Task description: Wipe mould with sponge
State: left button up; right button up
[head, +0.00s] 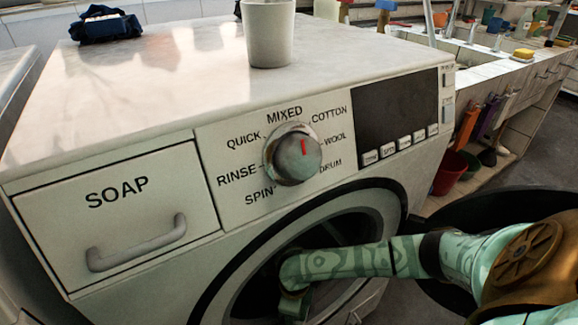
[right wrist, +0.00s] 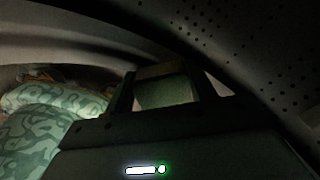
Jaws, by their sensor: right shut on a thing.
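My right arm reaches from the right into the round door opening of the white washing machine (head: 165,75) in the head view. The hand itself is hidden inside the drum there. In the right wrist view my right gripper (right wrist: 165,78) is shut on a dull green block, which looks like the sponge (right wrist: 168,93). The dark, perforated drum wall (right wrist: 245,45) curves above and to the right of it. The light is dim, so I cannot tell whether the sponge touches the wall. I cannot make out any mould. My left gripper is in neither view.
A white cup (head: 268,35) and a folded dark blue cloth (head: 105,26) are on the machine's top. The soap drawer (head: 115,210) is shut. A yellow sponge-like block (head: 523,54) lies by the sinks at the back right. A red bucket (head: 449,174) stands below.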

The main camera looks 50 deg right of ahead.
jog(key=shift+s+d, duration=0.25)
jog(key=shift+d, duration=0.8)
jog(key=shift+s+d+f, duration=0.1)
jog(key=shift+s+d, duration=0.1)
jog(key=shift+d, duration=0.65)
jog(key=shift+s+d+f, duration=0.1)
jog(key=shift+s+d, duration=0.1)
jog(key=shift+d, duration=0.65)
jog(key=shift+w+a+r, duration=0.1)
jog(key=shift+w+a, duration=0.1)
jog(key=shift+a, duration=0.6)
jog(key=shift+w+a, duration=0.15)
jog(key=shift+a, duration=0.6)
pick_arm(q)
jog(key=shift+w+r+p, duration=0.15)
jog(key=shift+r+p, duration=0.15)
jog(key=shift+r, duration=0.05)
pick_arm(e)
jog(key=shift+w+a, duration=0.25)
jog(key=shift+a, duration=0.75)
jog(key=shift+w+a, duration=0.2)
jog(key=shift+a, duration=0.75)
jog(key=shift+a, duration=0.1)
